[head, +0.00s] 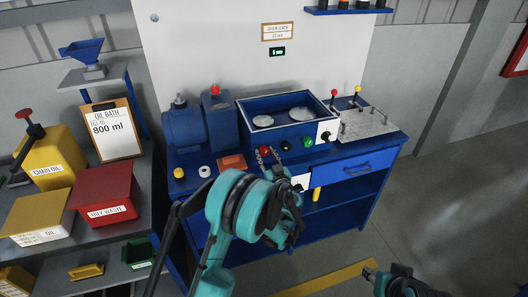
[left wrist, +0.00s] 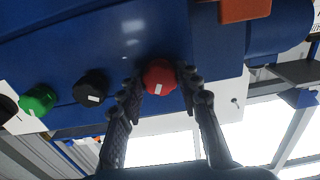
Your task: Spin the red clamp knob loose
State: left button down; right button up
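The red clamp knob (head: 264,150) is on the front of the blue tester; in the left wrist view the round red knob (left wrist: 160,76) with a white mark is at the upper middle. My left gripper (head: 266,157) reaches up to it from the front. In the left wrist view its fingertips (left wrist: 161,83) lie close against both sides of the knob and appear shut on it; the exact contact is hard to see. My right gripper (head: 371,274) shows only in part at the bottom of the head view, away from the tester, and its fingers are unclear.
A black knob (head: 285,145) and a green knob (head: 308,142) sit beside the red one. The blue bench (head: 345,171) carries a motor (head: 184,129) at the left. A shelf with a red oily waste bin (head: 105,195) stands left. The floor at right is clear.

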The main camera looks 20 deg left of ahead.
pick_arm(q)
jog(key=n+b, duration=0.1)
jog(key=n, duration=0.2)
jog(key=shift+f, duration=0.15)
jog(key=n+b, duration=0.1)
jog(key=n, duration=0.3)
jog(key=shift+n, duration=0.5)
jog(key=shift+n, duration=0.6)
jog(key=n, duration=0.5)
jog(key=shift+n, duration=0.9)
